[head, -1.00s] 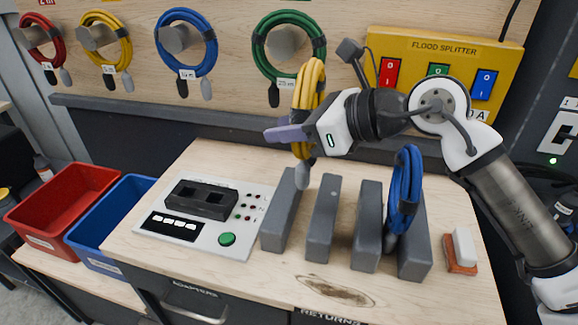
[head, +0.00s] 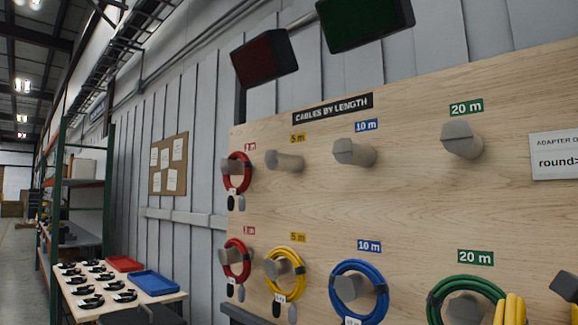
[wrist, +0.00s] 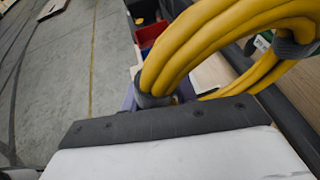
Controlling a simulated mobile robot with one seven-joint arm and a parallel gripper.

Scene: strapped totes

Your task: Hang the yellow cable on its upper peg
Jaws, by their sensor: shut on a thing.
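The yellow cable coil (head: 510,311) shows at the bottom right of the head view, in front of the lower green coil. In the wrist view the yellow cable (wrist: 205,42) fills the top, and my gripper (wrist: 157,98) is shut on its bundle. The upper 5 m peg (head: 286,161) is bare, a grey peg under a yellow label (head: 298,138). Another yellow coil (head: 284,268) hangs on the lower 5 m peg. The held cable is low and to the right of the upper peg, well apart from it. The gripper's fingers are mostly hidden by the cable.
Red coils (head: 237,172) hang on both 2 m pegs. The upper 10 m peg (head: 353,152) and upper 20 m peg (head: 461,139) are bare. Blue (head: 334,304) and green (head: 436,300) coils hang below them. Two dark display boxes (head: 265,58) sit above the board.

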